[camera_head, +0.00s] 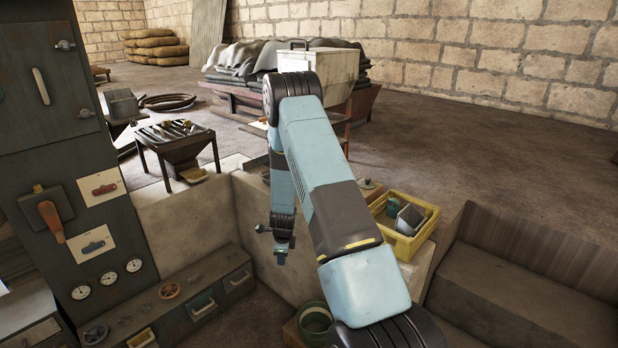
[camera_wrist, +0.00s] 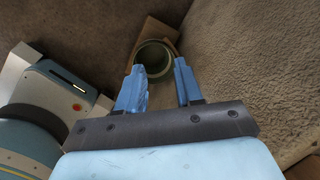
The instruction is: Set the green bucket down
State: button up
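The green bucket (camera_head: 316,322) stands upright at the bottom of the head view, on or against a low brown wooden piece. It also shows in the wrist view (camera_wrist: 155,60), as an open round rim past my fingertips. My gripper (camera_head: 281,257) hangs above the bucket and to its left in the head view, apart from it. In the wrist view my gripper (camera_wrist: 159,75) has its two blue fingers spread, with nothing between them. The bucket's lower part and handle cannot be made out.
A yellow crate (camera_head: 405,240) with items stands on a ledge at right. A dark control cabinet (camera_head: 60,130) and a low drawer unit (camera_head: 180,300) are at left. A small tool table (camera_head: 175,140) stands behind. A brown bench-like block (camera_head: 500,290) is at lower right.

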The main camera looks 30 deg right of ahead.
jog(key=s+a+r+n+t, duration=0.1)
jog(key=s+a+r+n, duration=0.2)
jog(key=r, duration=0.9)
jog(key=s+a+r+n+y, duration=0.1)
jog(key=s+r+n, duration=0.3)
jog(key=r, duration=0.9)
jog(key=s+a+r+n+t, duration=0.15)
jog(key=r+n, duration=0.35)
jog(key=r, duration=0.7)
jog(key=s+a+r+n, duration=0.1)
jog(key=s+r+n, duration=0.3)
jog(key=s, duration=0.6)
jog(key=s+a+r+n, duration=0.1)
jog(key=s+r+n, duration=0.3)
jog(key=s, duration=0.5)
jog(key=s+a+r+n, duration=0.1)
jog(key=s+r+n, duration=0.3)
jog(key=s+r, duration=0.4)
jog(key=s+t, duration=0.1)
jog(key=s, duration=0.1)
jog(key=shift+s+h, duration=0.35)
jog(key=shift+h, duration=0.05)
jog(key=shift+w+d, duration=0.1)
